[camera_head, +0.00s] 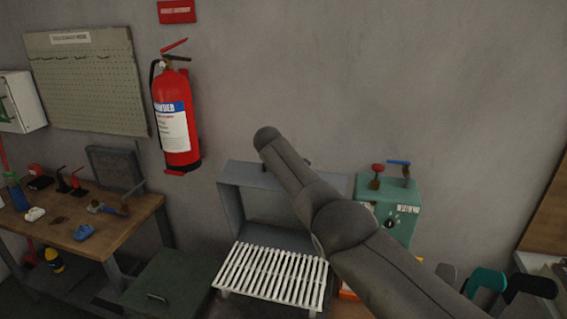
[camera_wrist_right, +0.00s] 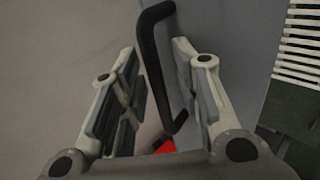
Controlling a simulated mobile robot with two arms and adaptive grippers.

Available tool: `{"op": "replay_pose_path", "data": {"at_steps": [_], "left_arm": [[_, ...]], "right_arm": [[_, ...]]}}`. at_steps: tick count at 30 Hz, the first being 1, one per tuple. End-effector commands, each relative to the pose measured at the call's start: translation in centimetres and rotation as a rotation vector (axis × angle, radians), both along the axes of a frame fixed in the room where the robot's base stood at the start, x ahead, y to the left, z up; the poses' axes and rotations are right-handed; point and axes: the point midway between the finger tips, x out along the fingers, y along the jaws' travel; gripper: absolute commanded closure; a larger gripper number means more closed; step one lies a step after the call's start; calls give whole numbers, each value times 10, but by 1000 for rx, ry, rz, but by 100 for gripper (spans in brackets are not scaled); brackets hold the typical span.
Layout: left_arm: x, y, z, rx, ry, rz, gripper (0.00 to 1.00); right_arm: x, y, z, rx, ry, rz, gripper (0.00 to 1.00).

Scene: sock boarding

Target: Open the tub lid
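A grey box-shaped hood (camera_head: 265,200), which looks like the tub's lid, stands raised with its hollow side facing forward. A white slatted rack (camera_head: 268,272) lies in front of its lower edge. My right arm crosses in front of the hood in the head view, and its gripper is hidden there. In the right wrist view my right gripper (camera_wrist_right: 154,50) is open. A dark bar handle (camera_wrist_right: 150,75) lies between its spread fingers, by the edge of the grey panel (camera_wrist_right: 235,45). I cannot tell whether a finger touches it. My left gripper is not in view.
A green control box (camera_head: 400,195) with red and blue levers stands right of the hood. A dark green lidded box (camera_head: 165,280) stands left of the rack. A wooden workbench (camera_head: 110,232) with tools is further left. A fire extinguisher (camera_head: 175,120) hangs on the wall.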

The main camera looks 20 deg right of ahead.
Motion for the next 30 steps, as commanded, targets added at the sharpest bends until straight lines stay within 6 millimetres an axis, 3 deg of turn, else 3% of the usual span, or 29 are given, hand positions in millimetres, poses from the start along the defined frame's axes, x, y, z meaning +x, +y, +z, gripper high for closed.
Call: {"op": "replay_pose_path", "data": {"at_steps": [14, 30], "left_arm": [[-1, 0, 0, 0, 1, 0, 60], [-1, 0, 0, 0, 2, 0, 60]], "right_arm": [[-16, 11, 17, 0, -2, 1, 68], [-59, 40, 65, 0, -2, 1, 68]]}}
